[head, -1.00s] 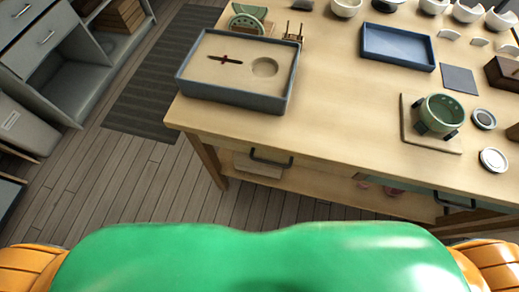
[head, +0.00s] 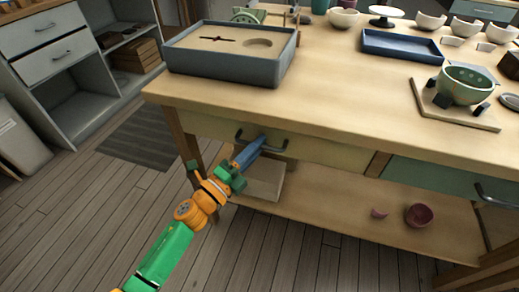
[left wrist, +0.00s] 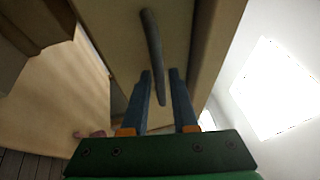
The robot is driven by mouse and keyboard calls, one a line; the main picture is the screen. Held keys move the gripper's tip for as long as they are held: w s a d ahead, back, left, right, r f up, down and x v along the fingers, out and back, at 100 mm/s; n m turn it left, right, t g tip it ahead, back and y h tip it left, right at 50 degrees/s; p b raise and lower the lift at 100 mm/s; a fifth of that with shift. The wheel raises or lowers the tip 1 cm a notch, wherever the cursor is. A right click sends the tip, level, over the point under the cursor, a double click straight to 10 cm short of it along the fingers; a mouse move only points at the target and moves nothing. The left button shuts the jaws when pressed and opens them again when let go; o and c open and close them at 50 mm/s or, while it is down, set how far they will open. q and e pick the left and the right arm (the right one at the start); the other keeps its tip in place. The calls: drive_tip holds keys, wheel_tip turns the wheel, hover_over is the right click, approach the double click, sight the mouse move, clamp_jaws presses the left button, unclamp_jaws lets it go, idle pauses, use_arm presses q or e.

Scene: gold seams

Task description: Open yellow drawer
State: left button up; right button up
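The yellow drawer (head: 325,149) is a pale yellow front under the left part of the wooden workbench, and it looks shut. Its dark bar handle (head: 272,148) is partly hidden by my left gripper (head: 262,139), which points at it from the front. In the left wrist view the drawer front (left wrist: 120,40) fills the upper middle, and the handle (left wrist: 152,45) runs between the lines of the two blue fingers (left wrist: 160,75). The fingers are apart, with the handle's lower end at or between their tips; I cannot tell whether they touch. My right gripper is out of view.
A green drawer (head: 440,183) with its own handle is to the right. On the bench top (head: 330,100) stand a grey sand tray (head: 225,68), a blue tray (head: 400,47) and a green bowl (head: 463,85). A lower shelf (head: 330,205) holds a reddish bowl (head: 419,215).

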use_arm(q)
drive_tip(key=shift+w+d, duration=0.25)
clamp_jaws()
idle(1.3)
